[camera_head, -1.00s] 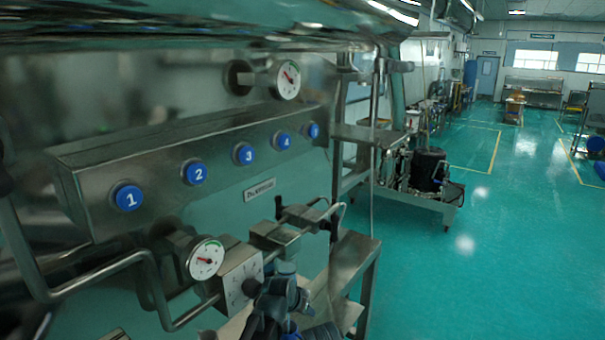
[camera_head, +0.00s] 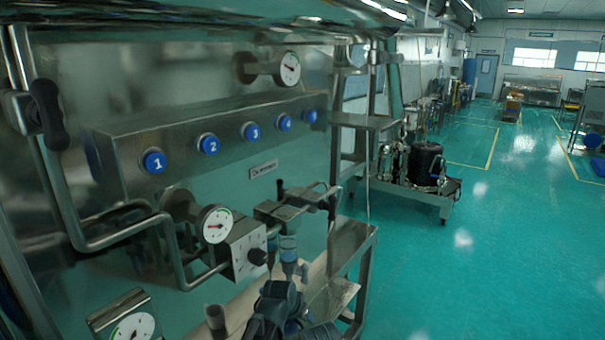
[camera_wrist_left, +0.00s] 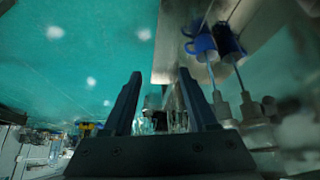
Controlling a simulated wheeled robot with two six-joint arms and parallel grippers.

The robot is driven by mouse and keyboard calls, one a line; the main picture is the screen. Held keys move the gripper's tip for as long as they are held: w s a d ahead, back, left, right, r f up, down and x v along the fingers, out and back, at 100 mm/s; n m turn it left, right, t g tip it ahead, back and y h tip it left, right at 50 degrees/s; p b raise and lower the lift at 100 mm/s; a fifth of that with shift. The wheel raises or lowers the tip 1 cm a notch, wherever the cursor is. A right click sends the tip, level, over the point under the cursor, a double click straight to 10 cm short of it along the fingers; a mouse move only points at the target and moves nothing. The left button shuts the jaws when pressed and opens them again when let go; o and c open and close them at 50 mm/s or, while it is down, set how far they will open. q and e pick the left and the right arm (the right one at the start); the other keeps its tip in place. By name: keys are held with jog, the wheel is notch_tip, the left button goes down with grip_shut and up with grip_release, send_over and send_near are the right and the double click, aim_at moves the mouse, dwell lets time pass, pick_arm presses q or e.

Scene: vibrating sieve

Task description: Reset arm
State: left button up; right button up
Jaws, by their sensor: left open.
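My left gripper (camera_wrist_left: 160,78) is open in the left wrist view, with its two dark fingers spread and nothing visibly held between them. Behind the fingers are a metal surface (camera_wrist_left: 176,38) and blurred metal fittings. In the head view a dark jointed part (camera_head: 280,308), which looks like a piece of my arm, stands at the bottom middle in front of the steel machine. I cannot make out fingertips there. My right gripper is not seen in either view.
The steel panel has several blue numbered buttons (camera_head: 155,161) and a round gauge (camera_head: 217,225). A bent pipe handle (camera_head: 66,213) is at the left. A steel stand (camera_head: 357,246) is right of the machine. A low cart (camera_head: 425,199) stands beyond. Green floor (camera_head: 480,270) is clear at right.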

pick_arm(q)
jog(key=s+a+f+g+y+b, duration=0.2)
jog(key=s+f+g+b, duration=0.1)
jog(key=s+f+b, duration=0.7)
jog(key=s+a+f+n+g+y+b, duration=0.1)
jog(key=s+a+f+g+y+b, duration=0.1)
jog(key=s+f+b, duration=0.7)
jog(key=s+a+f+g, duration=0.1)
jog(key=s+f, duration=0.3)
jog(key=s, duration=0.1)
jog(key=shift+a+f+b, duration=0.2)
jog(key=shift+a+b, duration=0.15)
